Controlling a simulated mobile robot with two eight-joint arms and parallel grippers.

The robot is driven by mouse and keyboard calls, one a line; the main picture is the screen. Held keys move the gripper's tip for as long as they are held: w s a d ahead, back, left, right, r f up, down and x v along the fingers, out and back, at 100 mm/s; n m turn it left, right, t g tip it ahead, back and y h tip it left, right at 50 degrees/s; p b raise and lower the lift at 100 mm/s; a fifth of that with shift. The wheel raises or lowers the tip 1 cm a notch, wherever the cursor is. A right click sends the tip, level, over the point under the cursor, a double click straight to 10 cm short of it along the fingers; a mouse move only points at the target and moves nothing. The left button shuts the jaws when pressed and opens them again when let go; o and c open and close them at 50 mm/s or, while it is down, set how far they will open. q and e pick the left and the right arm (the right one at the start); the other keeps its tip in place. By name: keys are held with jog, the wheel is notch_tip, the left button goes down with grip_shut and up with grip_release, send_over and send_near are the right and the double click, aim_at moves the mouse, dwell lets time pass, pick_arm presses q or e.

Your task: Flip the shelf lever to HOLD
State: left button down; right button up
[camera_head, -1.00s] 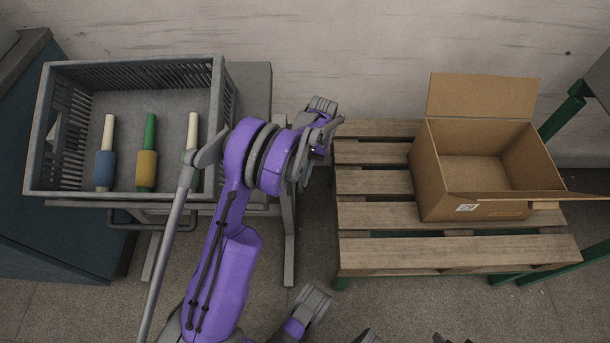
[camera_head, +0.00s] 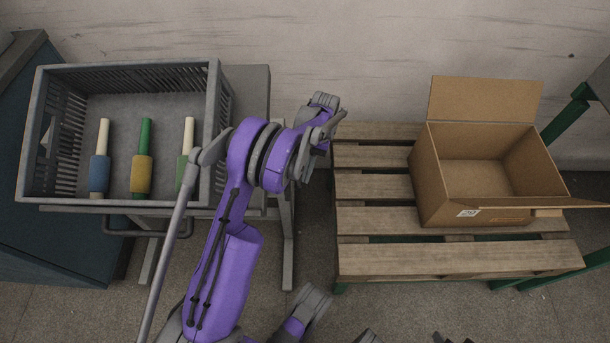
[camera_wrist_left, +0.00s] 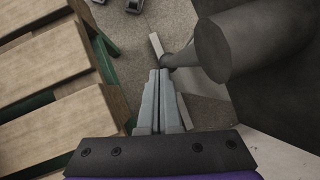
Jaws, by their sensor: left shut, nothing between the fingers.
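I cannot make out the shelf lever or a HOLD marking in either view. My left gripper (camera_head: 328,125) is in the middle of the head view, between the grey crate and the wooden pallet, close to the pallet's left end. In the left wrist view its fingers (camera_wrist_left: 160,75) are together, with nothing between them. A thick dark grey round part (camera_wrist_left: 225,45) stands to the right of the fingertips there; I cannot tell what it belongs to. I cannot make out my right gripper.
The grey crate (camera_head: 212,110) on the left holds bobbins with blue (camera_head: 99,174), yellow (camera_head: 141,175) and green (camera_head: 186,172) yarn. An open cardboard box (camera_head: 430,190) stands on the pallet (camera_head: 375,255). Bare floor lies between stand and pallet.

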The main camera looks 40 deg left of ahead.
pick_arm(q)
jog(key=w+a+f+p+v, duration=0.1)
jog(key=p+v, duration=0.1)
jog(key=v, duration=0.8)
jog(key=shift+w+a, duration=0.2)
jog(key=shift+w, duration=0.25)
pick_arm(e)
notch_tip(320, 180, up, 2)
jog(key=shift+w+a+r, duration=0.1)
jog(key=shift+a, duration=0.05)
